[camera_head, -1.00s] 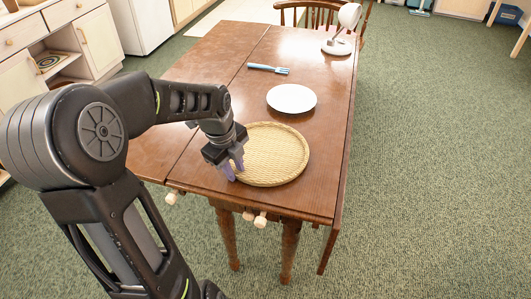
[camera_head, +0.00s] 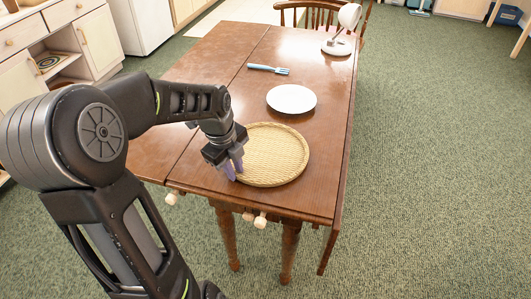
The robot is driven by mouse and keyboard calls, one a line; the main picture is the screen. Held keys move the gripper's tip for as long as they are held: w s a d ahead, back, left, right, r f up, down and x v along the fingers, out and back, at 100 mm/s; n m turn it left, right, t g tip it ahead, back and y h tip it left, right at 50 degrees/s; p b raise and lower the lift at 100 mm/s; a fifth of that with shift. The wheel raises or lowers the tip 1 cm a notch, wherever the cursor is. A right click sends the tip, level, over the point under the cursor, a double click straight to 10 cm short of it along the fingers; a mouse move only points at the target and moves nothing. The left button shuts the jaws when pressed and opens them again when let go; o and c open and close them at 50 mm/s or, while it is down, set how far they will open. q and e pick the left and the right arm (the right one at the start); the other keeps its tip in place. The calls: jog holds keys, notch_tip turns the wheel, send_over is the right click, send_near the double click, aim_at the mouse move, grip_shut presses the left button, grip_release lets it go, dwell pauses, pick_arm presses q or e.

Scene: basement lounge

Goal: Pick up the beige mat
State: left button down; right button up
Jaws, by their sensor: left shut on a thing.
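The beige mat (camera_head: 275,155) is round and woven with a raised rim. It lies on the near end of the brown wooden table (camera_head: 225,75). Part of the rim is hidden behind the fingers. My right gripper is not in view.
A white plate (camera_head: 292,99) lies just beyond the mat. A wooden chair (camera_head: 312,13) is at the far end. Table left of the fork is clear.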

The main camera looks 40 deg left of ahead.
pick_arm(q)
notch_tip(320, 180, up, 10)
jog(key=p, duration=0.1)
dwell(0.6)
dwell(0.5)
